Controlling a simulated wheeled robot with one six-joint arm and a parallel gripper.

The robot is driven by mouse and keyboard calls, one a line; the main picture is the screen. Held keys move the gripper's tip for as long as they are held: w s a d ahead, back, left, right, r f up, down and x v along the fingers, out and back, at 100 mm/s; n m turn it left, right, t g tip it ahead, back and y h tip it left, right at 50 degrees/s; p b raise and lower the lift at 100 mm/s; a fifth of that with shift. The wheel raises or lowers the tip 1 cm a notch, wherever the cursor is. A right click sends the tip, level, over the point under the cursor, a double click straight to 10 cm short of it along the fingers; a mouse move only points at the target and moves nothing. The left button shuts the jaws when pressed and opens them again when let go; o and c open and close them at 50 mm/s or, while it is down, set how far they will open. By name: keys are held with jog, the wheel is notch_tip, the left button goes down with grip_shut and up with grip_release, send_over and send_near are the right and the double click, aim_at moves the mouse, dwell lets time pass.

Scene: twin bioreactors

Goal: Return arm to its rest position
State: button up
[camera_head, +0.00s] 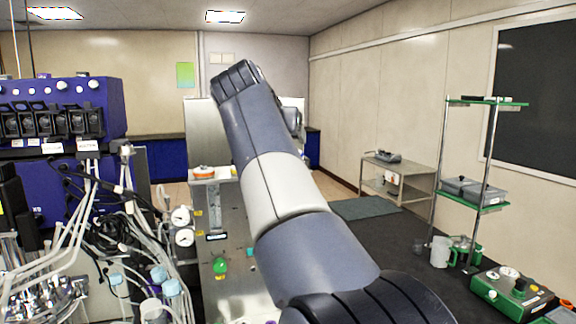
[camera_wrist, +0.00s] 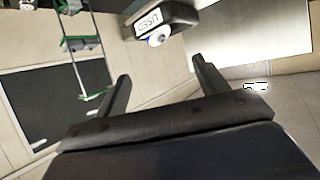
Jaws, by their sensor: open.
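My arm (camera_head: 285,190) rises from the lower right of the head view and leans up and to the left across the middle. Its far end is near a pale panel at the back, and the gripper's fingers are hidden there behind my arm. In the wrist view my gripper (camera_wrist: 160,80) is open, with its two dark fingers wide apart and nothing between them. The wrist view is tilted, and room surfaces show beyond the fingers.
A blue bioreactor unit (camera_head: 60,115) with tubes and gauges (camera_head: 182,226) stands at left. A metal panel (camera_head: 215,240) with a green knob is beside my arm. A shelf rack (camera_head: 478,203), a green-based device (camera_head: 510,292) and a cart (camera_head: 395,180) are at right.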

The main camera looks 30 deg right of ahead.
jog(key=shift+d, duration=0.1)
jog(key=p+x, duration=0.3)
jog(key=x, duration=0.7)
jog(key=shift+w+d+r, duration=0.1)
jog(key=shift+w+d, duration=0.2)
jog(key=shift+a+r, duration=0.1)
jog(key=shift+r, duration=2.1)
